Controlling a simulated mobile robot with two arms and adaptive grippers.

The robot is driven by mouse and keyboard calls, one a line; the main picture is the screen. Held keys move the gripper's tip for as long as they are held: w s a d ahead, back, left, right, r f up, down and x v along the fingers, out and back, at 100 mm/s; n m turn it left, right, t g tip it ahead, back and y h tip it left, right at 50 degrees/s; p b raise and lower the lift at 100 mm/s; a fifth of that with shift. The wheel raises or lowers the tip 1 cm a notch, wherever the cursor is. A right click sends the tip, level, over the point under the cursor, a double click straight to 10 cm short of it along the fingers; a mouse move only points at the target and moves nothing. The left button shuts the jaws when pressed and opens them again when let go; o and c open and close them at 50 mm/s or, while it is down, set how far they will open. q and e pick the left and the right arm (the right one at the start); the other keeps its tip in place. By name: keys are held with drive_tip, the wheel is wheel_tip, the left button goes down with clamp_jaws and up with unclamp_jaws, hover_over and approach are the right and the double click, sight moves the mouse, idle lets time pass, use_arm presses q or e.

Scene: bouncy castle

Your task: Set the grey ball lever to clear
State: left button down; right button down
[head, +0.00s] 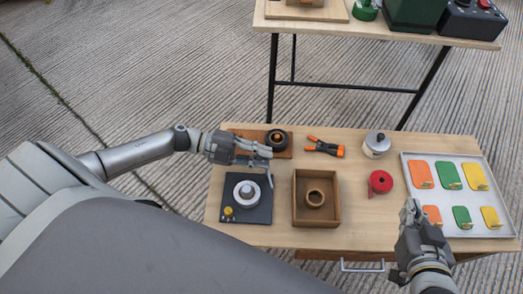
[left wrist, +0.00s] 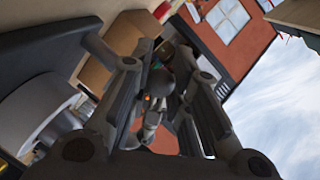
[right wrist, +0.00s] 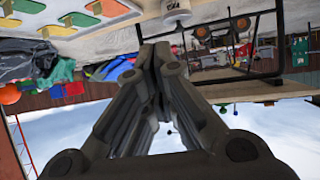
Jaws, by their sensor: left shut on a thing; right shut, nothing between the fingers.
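A reddish-brown board (head: 284,154) at the back left of the table carries a round black fitting (head: 277,137) with an orange mark. My left gripper (head: 268,152) is over this board, just in front of the black fitting. In the left wrist view its fingers are shut on a small grey part (left wrist: 153,118), which I take to be the grey ball lever. The fingers hide much of it, and I cannot read any marking for clear. My right gripper (head: 411,208) is shut and empty above the front right of the table; its closed fingertips (right wrist: 157,52) show in the right wrist view.
A dark plate (head: 232,212) with a round grey dial stands in front of my left gripper. A wooden box (head: 297,215) holds a ring. Orange-black pliers (head: 325,147), a white pot (head: 376,146), a red roll (head: 380,182) and a tray (head: 446,160) of coloured pieces lie rightward.

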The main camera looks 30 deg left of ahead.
use_arm(q)
drive_tip(key=shift+r+n+t+p, duration=0.2)
drive_tip(key=shift+n+t+p, duration=0.3)
drive_tip(key=shift+p, duration=0.35)
drive_tip(key=shift+s+a+r+n+t+y+p, duration=0.1)
drive_tip(key=shift+s+n+t+y+p, duration=0.15)
drive_tip(key=shift+n+t+y+p, duration=0.65)
drive_tip(key=shift+s+p, duration=0.1)
drive_tip(key=shift+p, duration=0.55)
drive_tip(key=shift+a+f+t, duration=0.1)
drive_tip(key=shift+f+t, duration=0.15)
drive_tip(key=shift+t, duration=0.15)
use_arm(e)
drive_tip(key=s+d+f+g+h, duration=0.1)
drive_tip(key=s+d+f+g, duration=0.1)
drive_tip(key=s, duration=0.4)
drive_tip(key=s+d+f+g+h, duration=0.1)
drive_tip(key=s+d+f+g, duration=0.1)
drive_tip(key=s+f+g, duration=0.3)
drive_tip(key=shift+s+d+g, duration=0.35)
drive_tip(key=shift+s+g, duration=0.55)
drive_tip(key=shift+s, duration=0.25)
use_arm(q)
drive_tip(key=c, duration=1.6)
unclamp_jaws()
drive_tip(key=shift+o, duration=0.2)
drive_tip(key=shift+s, duration=0.1)
use_arm(e)
drive_tip(key=shift+r, duration=0.1)
